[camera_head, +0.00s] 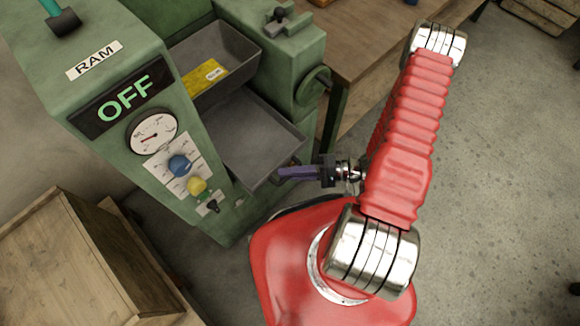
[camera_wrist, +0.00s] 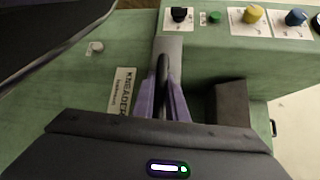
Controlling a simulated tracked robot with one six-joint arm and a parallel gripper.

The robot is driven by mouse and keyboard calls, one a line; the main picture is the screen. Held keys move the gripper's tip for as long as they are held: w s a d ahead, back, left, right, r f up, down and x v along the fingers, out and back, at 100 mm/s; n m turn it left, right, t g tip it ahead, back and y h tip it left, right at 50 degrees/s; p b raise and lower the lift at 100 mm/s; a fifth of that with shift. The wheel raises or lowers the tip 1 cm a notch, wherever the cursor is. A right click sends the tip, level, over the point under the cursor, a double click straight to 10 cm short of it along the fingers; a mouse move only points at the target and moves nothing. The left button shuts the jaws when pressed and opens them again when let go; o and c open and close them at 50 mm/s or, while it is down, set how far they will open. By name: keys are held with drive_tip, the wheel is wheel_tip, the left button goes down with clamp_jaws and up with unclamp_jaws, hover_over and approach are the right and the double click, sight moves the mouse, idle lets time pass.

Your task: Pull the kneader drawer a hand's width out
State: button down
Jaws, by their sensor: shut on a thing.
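The kneader drawer (camera_head: 250,135) is a grey, shallow, empty tray low in the green machine in the head view. Its inside shows, with its front edge out towards my red arm. My gripper (camera_head: 284,172) has purple fingers and reaches that front edge from the right. In the wrist view the fingers of my gripper (camera_wrist: 164,92) are shut on a dark bar handle (camera_wrist: 162,70). The fingers hide part of the handle. A white KNEADER label (camera_wrist: 122,92) is on the green face beside them.
The machine's control panel, with an OFF display (camera_head: 124,97), a gauge (camera_head: 152,134) and knobs, stands left of the drawer. A wooden crate (camera_head: 70,265) is at lower left. Open floor (camera_head: 500,180) lies to the right.

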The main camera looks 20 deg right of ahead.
drive_tip(key=shift+d+f, duration=0.1)
drive_tip(key=c, duration=2.1)
unclamp_jaws()
drive_tip(key=shift+w, duration=0.1)
drive_tip(key=shift+o, duration=0.3)
drive_tip(key=v, duration=1.3)
drive_tip(key=shift+d, duration=0.35)
